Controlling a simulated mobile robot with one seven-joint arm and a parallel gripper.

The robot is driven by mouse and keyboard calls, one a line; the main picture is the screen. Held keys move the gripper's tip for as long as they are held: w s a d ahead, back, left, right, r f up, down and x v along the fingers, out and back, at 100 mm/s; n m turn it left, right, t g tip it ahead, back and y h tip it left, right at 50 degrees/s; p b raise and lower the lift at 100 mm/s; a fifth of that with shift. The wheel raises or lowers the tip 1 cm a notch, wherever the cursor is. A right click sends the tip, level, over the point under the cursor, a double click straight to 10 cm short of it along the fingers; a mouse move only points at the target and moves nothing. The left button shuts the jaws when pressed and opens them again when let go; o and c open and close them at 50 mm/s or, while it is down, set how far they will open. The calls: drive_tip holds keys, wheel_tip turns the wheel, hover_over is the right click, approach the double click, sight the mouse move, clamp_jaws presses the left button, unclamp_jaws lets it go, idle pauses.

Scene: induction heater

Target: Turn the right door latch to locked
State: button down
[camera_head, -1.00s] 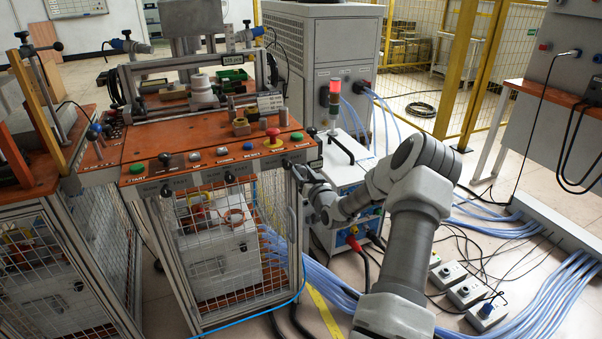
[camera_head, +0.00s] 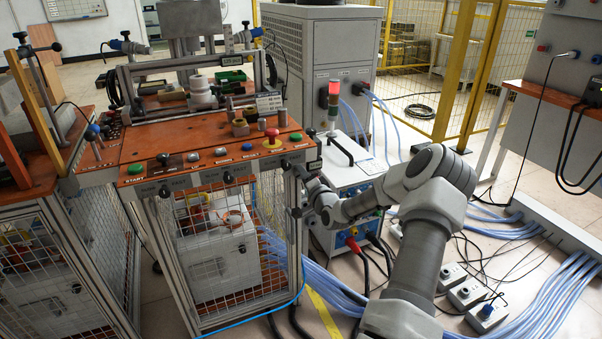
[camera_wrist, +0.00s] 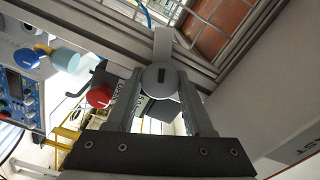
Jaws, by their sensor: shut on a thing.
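The right door latch (camera_wrist: 161,80) shows in the wrist view as a round grey disc with a dark slot. A flat pale tab reaches from it up the picture across the metal frame bar. My gripper (camera_wrist: 160,101) has one finger on each side of the disc and is shut on it. In the head view my gripper (camera_head: 303,196) is at the front right post of the mesh cage under the orange worktop. The latch itself is hard to make out there behind my gripper. Whether it is locked I cannot tell.
The worktop (camera_head: 140,145) has a red mushroom button (camera_head: 272,136) above the post. A white and blue power unit (camera_head: 350,185) stands close behind my wrist. Blue hoses and small switch boxes (camera_head: 467,293) lie on the floor to the right.

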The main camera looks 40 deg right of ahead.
drive_tip(key=shift+f+m, duration=0.15)
drive_tip(key=shift+m, duration=2.05)
drive_tip(key=c, duration=0.6)
unclamp_jaws()
drive_tip(key=p+v, duration=0.3)
drive_tip(key=v, duration=1.4)
drive_tip(key=shift+s+p, duration=0.25)
drive_tip(key=shift+p, duration=0.1)
drive_tip(key=shift+d, duration=0.15)
